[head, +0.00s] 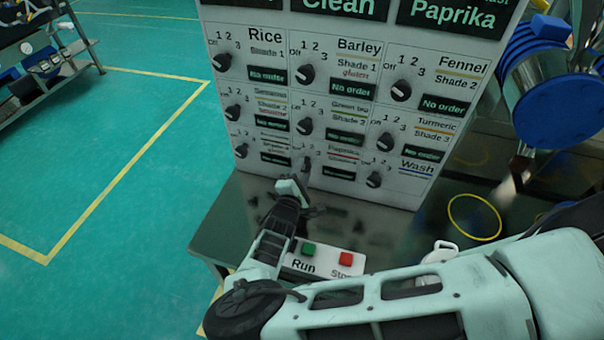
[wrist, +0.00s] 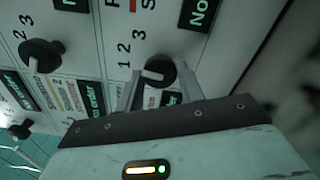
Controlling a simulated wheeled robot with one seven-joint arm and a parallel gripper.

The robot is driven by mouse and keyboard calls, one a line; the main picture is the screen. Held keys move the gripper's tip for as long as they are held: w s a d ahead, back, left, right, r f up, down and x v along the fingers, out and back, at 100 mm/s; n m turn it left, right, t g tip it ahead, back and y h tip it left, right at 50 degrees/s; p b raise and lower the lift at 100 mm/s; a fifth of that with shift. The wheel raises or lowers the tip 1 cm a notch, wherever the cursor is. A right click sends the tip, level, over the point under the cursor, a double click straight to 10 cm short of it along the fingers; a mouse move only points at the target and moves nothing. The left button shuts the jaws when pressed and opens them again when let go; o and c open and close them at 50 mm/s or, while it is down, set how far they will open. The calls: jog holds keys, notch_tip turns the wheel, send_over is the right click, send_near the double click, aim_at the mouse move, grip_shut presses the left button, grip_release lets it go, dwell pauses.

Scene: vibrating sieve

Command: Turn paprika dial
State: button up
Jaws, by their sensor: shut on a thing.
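The paprika dial (head: 306,164) is a black knob in the middle of the panel's bottom row, partly hidden by my gripper in the head view. In the wrist view the dial (wrist: 161,68) is a round black knob with a pale pointer bar. The numbers 1, 2, 3 run beside it. The pointer faces left in the picture, toward the side of the 1; its exact setting I cannot tell. My gripper (head: 304,182) reaches up to the panel from the front. In the wrist view its fingers (wrist: 160,84) are on either side of the dial, shut on it.
The upright white panel (head: 290,90) has several other dials, including Wash (head: 374,180) to the right. A Run/Stop box (head: 325,262) with green and red buttons sits on the dark table (head: 225,225) below my gripper. A blue-lidded machine (head: 560,110) stands at the right.

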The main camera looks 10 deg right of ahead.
jog(key=shift+m, duration=1.1)
jog(key=o, duration=1)
jog(key=shift+a+f+b, duration=0.1)
jog(key=shift+a+b, duration=0.05)
jog(key=shift+b, duration=0.2)
